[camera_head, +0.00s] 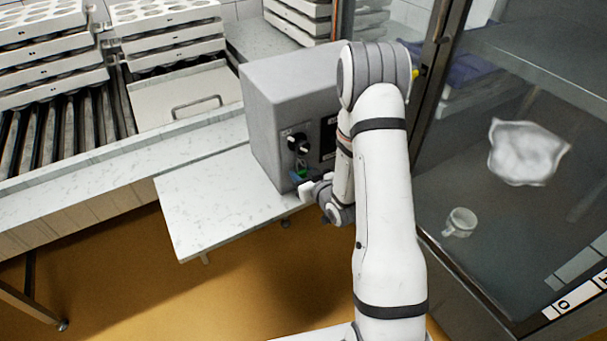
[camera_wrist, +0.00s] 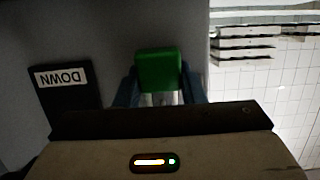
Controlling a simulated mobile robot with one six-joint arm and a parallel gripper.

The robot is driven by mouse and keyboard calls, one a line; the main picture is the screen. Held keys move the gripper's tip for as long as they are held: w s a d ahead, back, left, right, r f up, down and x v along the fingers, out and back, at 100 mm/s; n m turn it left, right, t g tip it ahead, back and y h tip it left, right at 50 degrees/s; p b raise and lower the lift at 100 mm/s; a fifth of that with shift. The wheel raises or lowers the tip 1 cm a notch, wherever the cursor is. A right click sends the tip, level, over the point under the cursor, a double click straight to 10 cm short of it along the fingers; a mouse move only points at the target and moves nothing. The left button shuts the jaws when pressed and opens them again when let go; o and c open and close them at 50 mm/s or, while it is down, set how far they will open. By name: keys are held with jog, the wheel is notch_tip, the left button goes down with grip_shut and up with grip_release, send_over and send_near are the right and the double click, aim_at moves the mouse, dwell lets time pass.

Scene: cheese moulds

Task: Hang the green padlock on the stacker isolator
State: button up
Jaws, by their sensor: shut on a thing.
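The green padlock (camera_wrist: 158,70) sits between the blue fingers of my gripper (camera_wrist: 158,92) in the wrist view, with its green body facing the camera. A black rotary switch (camera_head: 298,143), which looks like the isolator, is on that face just above the padlock. My gripper is shut on the padlock. I cannot tell whether the shackle touches or passes through the isolator; the wrist view hides it.
The grey box (camera_head: 285,85) stands on a pale shelf (camera_head: 215,205). A black panel marked DOWN (camera_wrist: 62,100) shows upside down in the wrist view. White mould stacks (camera_head: 165,35) stand behind, left. A glass-sided cabinet (camera_head: 490,230) is close on the right.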

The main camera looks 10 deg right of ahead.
dwell(0.3)
jog(key=o, duration=1.1)
jog(key=s+d+r+m+g+h+b, duration=0.1)
jog(key=s+d+r+g+h, duration=0.2)
jog(key=s+r, duration=0.3)
jog(key=s+d+r+m+g+h, duration=0.1)
jog(key=s+d+r+g+h, duration=0.15)
jog(key=s+r, duration=0.3)
jog(key=s+a+r+g, duration=0.1)
jog(key=s+r+g, duration=0.1)
jog(key=s, duration=0.4)
jog(key=s+a+r+m+g, duration=0.1)
jog(key=s+a+r+g, duration=0.1)
jog(key=s, duration=0.4)
jog(key=s+a+r+g+y, duration=0.1)
jog(key=s+a+r+g, duration=0.1)
jog(key=s+r, duration=0.2)
jog(key=shift+s+r+m, duration=0.15)
jog(key=shift+s, duration=0.35)
jog(key=shift+s+r+m, duration=0.15)
jog(key=shift+s, duration=0.35)
